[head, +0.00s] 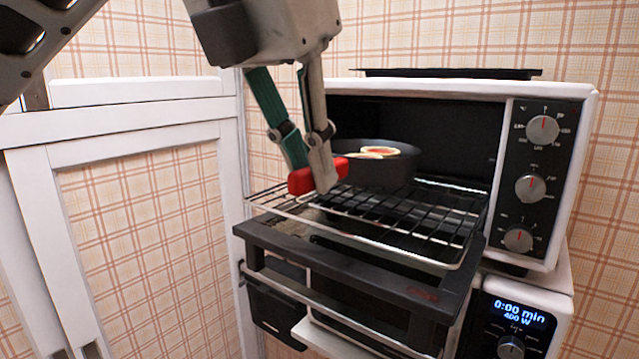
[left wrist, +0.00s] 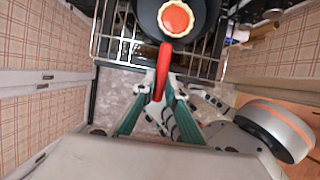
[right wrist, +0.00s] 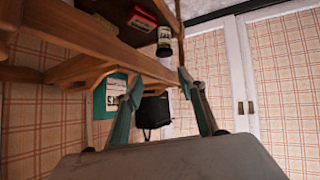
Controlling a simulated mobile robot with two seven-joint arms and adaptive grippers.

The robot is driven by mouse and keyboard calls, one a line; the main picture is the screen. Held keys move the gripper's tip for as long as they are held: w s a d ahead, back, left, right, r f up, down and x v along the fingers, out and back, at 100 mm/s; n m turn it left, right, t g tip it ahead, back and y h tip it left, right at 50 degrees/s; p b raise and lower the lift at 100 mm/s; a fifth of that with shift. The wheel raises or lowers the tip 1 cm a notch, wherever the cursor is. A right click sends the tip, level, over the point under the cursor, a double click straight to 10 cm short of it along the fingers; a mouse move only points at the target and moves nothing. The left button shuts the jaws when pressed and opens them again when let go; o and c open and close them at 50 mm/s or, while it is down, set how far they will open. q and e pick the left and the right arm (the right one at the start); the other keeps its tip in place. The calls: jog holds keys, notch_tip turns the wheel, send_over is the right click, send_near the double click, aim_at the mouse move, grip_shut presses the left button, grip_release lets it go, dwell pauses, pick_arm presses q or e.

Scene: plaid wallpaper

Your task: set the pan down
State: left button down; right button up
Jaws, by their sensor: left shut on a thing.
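A dark pan (head: 381,168) with a red handle (head: 303,181) is at the mouth of the toaster oven, over the wire rack (head: 440,222). A small round tart with a red top (head: 378,152) lies in the pan. My left gripper (head: 322,172) is shut on the red handle, in front of the oven. In the left wrist view, the handle (left wrist: 164,62) runs from between the fingers to the pan (left wrist: 149,18). The pan looks level; I cannot tell whether its base touches the rack. My right gripper (right wrist: 158,84) is open and empty, away from the oven.
The oven door (head: 350,262) is folded down below the pulled-out rack. A dark tray (head: 450,73) lies on top of the oven. A white-framed panel (head: 130,130) stands close on the left. Wooden shelving (right wrist: 95,42) is near my right gripper.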

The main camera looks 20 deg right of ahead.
pick_arm(q)
jog(key=shift+w+d, duration=0.2)
jog(key=shift+d, duration=0.1)
jog(key=shift+w+d, duration=0.25)
jog(key=shift+d, duration=0.1)
jog(key=shift+f, duration=1.7)
jog(key=c, duration=2)
grip_release()
jog(key=shift+c, duration=0.2)
jog(key=shift+a+r, duration=0.1)
